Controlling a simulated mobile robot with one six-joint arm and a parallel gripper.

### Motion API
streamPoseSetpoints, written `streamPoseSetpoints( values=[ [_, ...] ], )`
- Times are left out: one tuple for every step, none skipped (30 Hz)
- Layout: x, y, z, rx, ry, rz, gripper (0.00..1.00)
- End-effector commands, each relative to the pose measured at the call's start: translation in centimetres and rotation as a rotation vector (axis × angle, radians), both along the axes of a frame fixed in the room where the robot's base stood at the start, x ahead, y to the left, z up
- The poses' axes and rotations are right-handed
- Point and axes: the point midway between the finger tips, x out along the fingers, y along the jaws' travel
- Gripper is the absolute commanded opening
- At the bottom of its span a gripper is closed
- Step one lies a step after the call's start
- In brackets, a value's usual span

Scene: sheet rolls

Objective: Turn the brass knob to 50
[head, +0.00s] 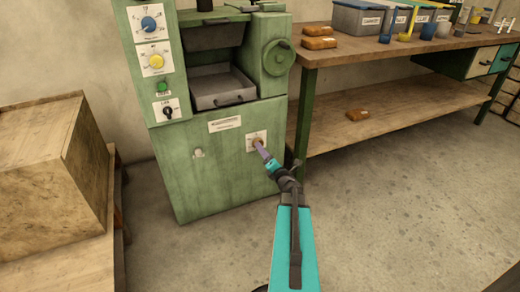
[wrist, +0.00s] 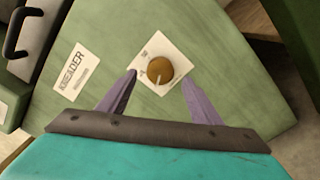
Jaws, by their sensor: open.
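The brass knob (wrist: 160,71) sits on a white dial plate (wrist: 173,50) on the green machine's front panel. A pale pointer line on the knob points toward the bottom of the wrist view. The plate's markings are too small to read. My gripper (wrist: 158,80) is open, with one purple finger on each side of the knob and a gap on both sides. In the head view my gripper (head: 262,150) reaches the lower right of the machine front and partly covers the knob (head: 257,142) and its plate (head: 250,136).
The green machine (head: 205,175) also carries a blue knob (head: 149,23), a yellow knob (head: 156,61), a green button (head: 163,87) and a black switch (head: 168,112). A wooden bench (head: 400,46) stands close on the right, a wooden crate (head: 40,170) on the left. Floor (head: 400,200) is clear in front.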

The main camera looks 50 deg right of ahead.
Motion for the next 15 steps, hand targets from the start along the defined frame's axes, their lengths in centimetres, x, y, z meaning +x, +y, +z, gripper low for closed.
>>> streamPoseSetpoints(
  values=[
    [0.7, -0.4, -0.2, -0.001, 0.0, 0.0, 0.59],
    [1.0, -0.5, -0.2, -0.001, 0.0, 0.0, 0.59],
    [1.4, -0.7, -0.2, -0.001, 0.0, 0.0, 0.59],
    [1.7, -0.8, -0.2, -0.001, 0.0, 0.001, 0.59],
    [2.1, -0.9, -0.2, -0.001, 0.0, 0.001, 0.59],
    [2.5, -1.0, -0.1, -0.001, 0.0, 0.001, 0.59],
    [2.7, -1.1, -0.2, -0.001, 0.0, 0.001, 0.59],
    [3.0, -1.3, -0.2, -0.001, 0.0, 0.001, 0.59],
    [3.3, -1.4, -0.2, -0.001, 0.001, 0.001, 0.59],
    [3.5, -1.5, -0.2, -0.001, 0.001, 0.001, 0.59],
    [3.7, -1.5, -0.2, 0.0, 0.001, 0.001, 0.59],
    [3.9, -1.6, -0.1, 0.0, 0.001, 0.001, 0.59],
    [4.0, -1.7, -0.1, 0.0, 0.001, 0.001, 0.59],
    [4.2, -1.7, -0.1, 0.0, 0.0, 0.0, 0.59],
    [4.3, -1.8, -0.1, 0.0, 0.0, 0.0, 0.59]
  ],
)
